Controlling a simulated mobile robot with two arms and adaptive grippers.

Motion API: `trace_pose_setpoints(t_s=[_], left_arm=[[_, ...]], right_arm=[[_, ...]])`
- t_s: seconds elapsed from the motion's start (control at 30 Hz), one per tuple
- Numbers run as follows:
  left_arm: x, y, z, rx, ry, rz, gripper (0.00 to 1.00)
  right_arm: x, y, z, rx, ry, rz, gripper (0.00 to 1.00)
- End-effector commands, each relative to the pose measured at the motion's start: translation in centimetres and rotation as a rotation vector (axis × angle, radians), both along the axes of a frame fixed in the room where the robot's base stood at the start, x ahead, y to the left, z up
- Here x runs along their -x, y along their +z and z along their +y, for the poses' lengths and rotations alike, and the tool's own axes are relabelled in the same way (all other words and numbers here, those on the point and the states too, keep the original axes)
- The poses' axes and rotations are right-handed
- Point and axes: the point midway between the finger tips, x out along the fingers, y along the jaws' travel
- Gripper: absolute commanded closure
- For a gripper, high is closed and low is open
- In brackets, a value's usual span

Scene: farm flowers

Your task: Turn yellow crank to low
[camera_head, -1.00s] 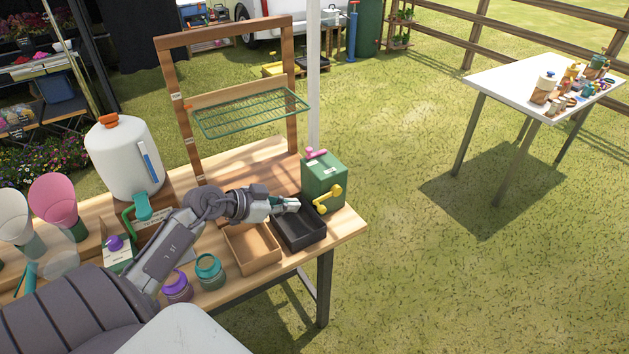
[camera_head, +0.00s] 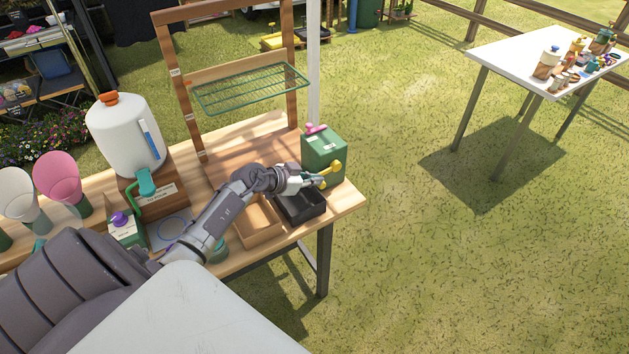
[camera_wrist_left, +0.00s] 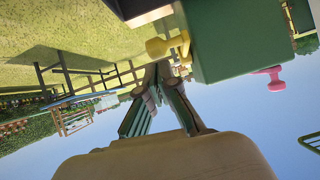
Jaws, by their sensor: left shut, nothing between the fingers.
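The yellow crank (camera_head: 332,170) is on the front face of a green box (camera_head: 324,147) at the right end of the wooden table. A pink crank (camera_head: 315,128) is on the box's top. My left gripper (camera_head: 322,181) is shut and empty, its fingertips right beside the yellow crank; I cannot tell whether they touch it. In the left wrist view the yellow crank (camera_wrist_left: 170,46) is just beyond the shut fingertips (camera_wrist_left: 158,72), on the green box (camera_wrist_left: 235,35). The low mark is not readable. My right gripper is not in view.
A black tray (camera_head: 306,217) and a wooden tray (camera_head: 247,238) are under and beside my left arm. A wooden frame with a green wire rack (camera_head: 250,92) stands behind. A white jug (camera_head: 115,130) is at left.

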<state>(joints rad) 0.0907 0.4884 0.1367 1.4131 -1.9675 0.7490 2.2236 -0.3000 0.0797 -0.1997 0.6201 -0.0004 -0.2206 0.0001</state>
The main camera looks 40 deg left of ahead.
Motion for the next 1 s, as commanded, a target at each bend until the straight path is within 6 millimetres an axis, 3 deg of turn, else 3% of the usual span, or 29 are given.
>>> trace_pose_setpoints(t_s=[0.47,0.7,0.83,1.0], left_arm=[[-0.2,-0.7,0.0,0.001,-0.001,-0.002,1.0],[0.1,-2.6,0.0,0.046,0.0,-0.097,1.0],[0.2,-2.8,0.1,0.055,0.003,-0.119,1.0],[0.1,-4.4,0.1,0.05,0.001,-0.12,1.0]], right_arm=[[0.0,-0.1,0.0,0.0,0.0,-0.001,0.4],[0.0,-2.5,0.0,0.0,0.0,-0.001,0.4],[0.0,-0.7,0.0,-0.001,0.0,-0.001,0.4],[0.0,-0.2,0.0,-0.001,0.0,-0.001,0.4]])
